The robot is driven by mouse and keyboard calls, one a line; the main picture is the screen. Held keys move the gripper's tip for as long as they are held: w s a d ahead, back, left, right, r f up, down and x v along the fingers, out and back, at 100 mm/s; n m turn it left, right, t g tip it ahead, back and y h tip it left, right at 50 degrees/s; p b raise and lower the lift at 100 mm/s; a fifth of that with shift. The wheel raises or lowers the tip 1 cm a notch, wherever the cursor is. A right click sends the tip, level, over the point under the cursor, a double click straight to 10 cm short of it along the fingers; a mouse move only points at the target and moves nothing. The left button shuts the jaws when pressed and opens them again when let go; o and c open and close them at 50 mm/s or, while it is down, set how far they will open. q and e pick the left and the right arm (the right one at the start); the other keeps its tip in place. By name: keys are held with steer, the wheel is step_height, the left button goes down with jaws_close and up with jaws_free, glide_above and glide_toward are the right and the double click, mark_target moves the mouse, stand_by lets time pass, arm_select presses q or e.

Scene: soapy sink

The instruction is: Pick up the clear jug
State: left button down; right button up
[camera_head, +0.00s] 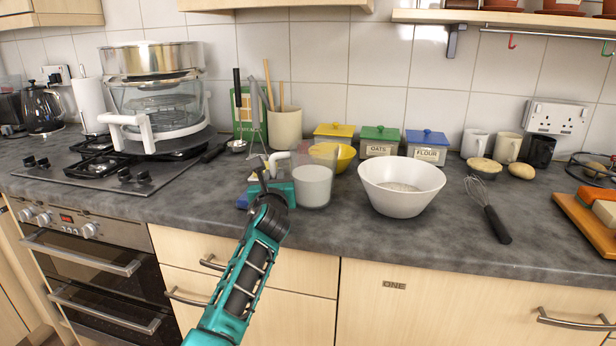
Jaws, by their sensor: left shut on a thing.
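The clear jug (313,182) is upright at the middle of the grey counter, with white contents inside and its handle (278,160) on the left. My left gripper (263,172) is at the handle side of the jug and shut on it, seemingly by the handle. The gripper's wrist hides part of the contact. I cannot tell whether the jug's base touches the counter. My right gripper is not in view.
A white bowl (402,190) stands close to the jug's right, with a yellow bowl (345,157) just behind. A utensil pot (285,128) stands behind. A whisk (488,208) lies further right; the counter's front strip is clear.

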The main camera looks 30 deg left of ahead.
arm_select(q)
steer(key=shift+r, duration=0.15)
steer(key=shift+r, duration=0.15)
step_height(320, 180, up, 25)
steer(key=p, duration=0.9)
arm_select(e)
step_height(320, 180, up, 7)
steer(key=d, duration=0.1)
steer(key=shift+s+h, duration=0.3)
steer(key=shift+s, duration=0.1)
arm_select(q)
steer(key=shift+f, duration=0.2)
